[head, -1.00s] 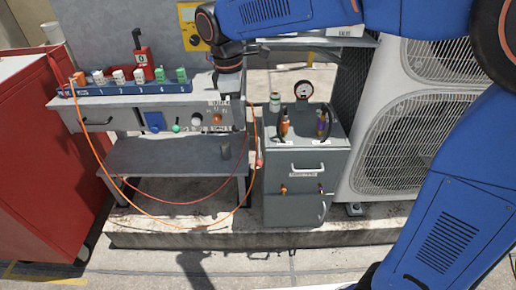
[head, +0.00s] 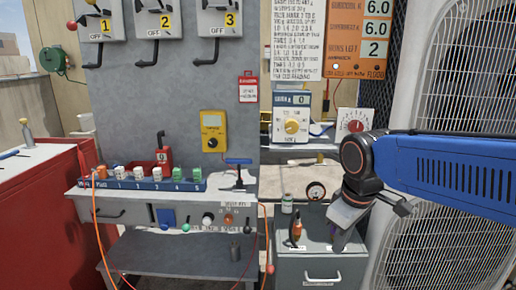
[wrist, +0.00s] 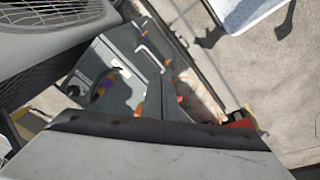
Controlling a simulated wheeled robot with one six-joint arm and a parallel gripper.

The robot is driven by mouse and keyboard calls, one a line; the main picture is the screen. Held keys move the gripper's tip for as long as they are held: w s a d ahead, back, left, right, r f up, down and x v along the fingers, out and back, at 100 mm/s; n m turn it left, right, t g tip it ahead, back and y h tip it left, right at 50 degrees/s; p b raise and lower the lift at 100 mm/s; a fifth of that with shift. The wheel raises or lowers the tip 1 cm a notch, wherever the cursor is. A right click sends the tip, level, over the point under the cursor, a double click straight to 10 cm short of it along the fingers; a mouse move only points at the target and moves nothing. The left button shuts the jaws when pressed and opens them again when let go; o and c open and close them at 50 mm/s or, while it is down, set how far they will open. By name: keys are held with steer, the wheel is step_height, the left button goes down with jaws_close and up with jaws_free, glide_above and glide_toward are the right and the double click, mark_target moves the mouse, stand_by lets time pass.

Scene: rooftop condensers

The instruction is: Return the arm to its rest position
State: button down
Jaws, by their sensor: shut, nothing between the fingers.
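My arm enters the head view from the right, with its blue link in front of the condenser. My gripper (head: 337,241) hangs from the black wrist joint, pointing down and slightly left above the right part of the small grey cabinet (head: 310,268). Its fingers are shut and empty.
The grey workbench (head: 120,210) with a blue plug rack (head: 140,184) stands left of the cabinet. A red cabinet (head: 40,205) is at far left. White condensers (head: 445,60) stand close on the right. An orange cable (head: 97,235) loops below the bench.

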steer(key=s+d+f+m+t, duration=0.1)
steer(key=s+d+f+m, duration=0.2)
steer(key=s+d+m, duration=0.1)
steer(key=s+d+f+m+t, duration=0.1)
steer(key=s+d+f+m, duration=0.2)
steer(key=s, duration=0.4)
steer(key=shift+s+d+m, duration=0.25)
steer(key=shift+d+m, duration=0.25)
steer(key=shift+d, duration=0.75)
steer(key=shift+w+r, duration=0.1)
steer(key=shift+r, duration=0.05)
steer(key=w+a+r+n+g, duration=0.2)
steer(key=w+a+n, duration=0.75)
steer(key=w, duration=0.25)
steer(key=w+a+f+n, duration=0.1)
steer(key=w+a+n, duration=0.1)
steer(key=a, duration=0.3)
steer(key=w+a+f+n+g+h, duration=0.1)
steer(key=w+a+n, duration=0.2)
steer(key=a, duration=0.3)
steer(key=w+a+f+n+g, duration=0.1)
steer(key=w+a+f+n, duration=0.1)
steer(key=a, duration=0.3)
steer(key=shift+w+a+n, duration=0.35)
steer(key=shift+w, duration=0.35)
steer(key=shift+a+f+h, duration=0.2)
steer(key=shift+a+h, duration=0.1)
steer(key=shift+a, duration=0.05)
